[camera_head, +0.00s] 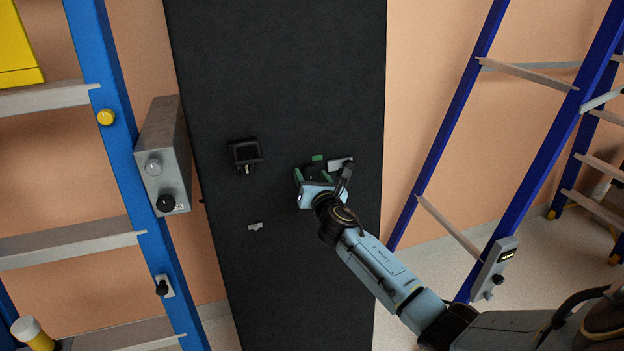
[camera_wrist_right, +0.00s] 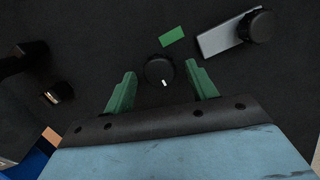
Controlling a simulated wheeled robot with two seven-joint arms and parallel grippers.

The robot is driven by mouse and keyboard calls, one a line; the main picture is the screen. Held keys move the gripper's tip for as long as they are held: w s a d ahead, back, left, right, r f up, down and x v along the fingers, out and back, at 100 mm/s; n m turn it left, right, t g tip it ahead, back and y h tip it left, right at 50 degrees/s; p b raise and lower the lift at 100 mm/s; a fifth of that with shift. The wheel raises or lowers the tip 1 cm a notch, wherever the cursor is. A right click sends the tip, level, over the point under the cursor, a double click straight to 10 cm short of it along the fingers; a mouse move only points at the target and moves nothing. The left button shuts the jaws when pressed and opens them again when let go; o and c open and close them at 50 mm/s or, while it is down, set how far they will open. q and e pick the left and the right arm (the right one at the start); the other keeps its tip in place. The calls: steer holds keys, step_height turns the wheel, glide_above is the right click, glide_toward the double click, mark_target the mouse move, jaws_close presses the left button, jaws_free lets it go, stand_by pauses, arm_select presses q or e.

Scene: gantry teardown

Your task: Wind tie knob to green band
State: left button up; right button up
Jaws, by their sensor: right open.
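A round black knob (camera_wrist_right: 159,71) with a white pointer mark is on the black panel (camera_head: 280,70). In the right wrist view its white mark is at the lower edge, facing my gripper. A green band (camera_wrist_right: 172,37) is on the panel just beyond the knob, up and slightly right; it also shows in the head view (camera_head: 318,158). My right gripper (camera_wrist_right: 161,82) is open, with its green fingers on either side of the knob and apart from it. In the head view my right gripper (camera_head: 312,174) largely hides the knob. My left gripper is not in view.
A grey plate with a black knob (camera_wrist_right: 257,25) is right of the green band. A black box (camera_head: 245,153) and a small grey piece (camera_head: 255,227) are on the panel to the left. A grey control box (camera_head: 165,155) and blue ladders (camera_head: 452,130) flank the panel.

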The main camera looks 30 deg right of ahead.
steer(key=shift+c, duration=0.4)
steer(key=c, duration=0.9)
steer(key=shift+m, duration=0.3)
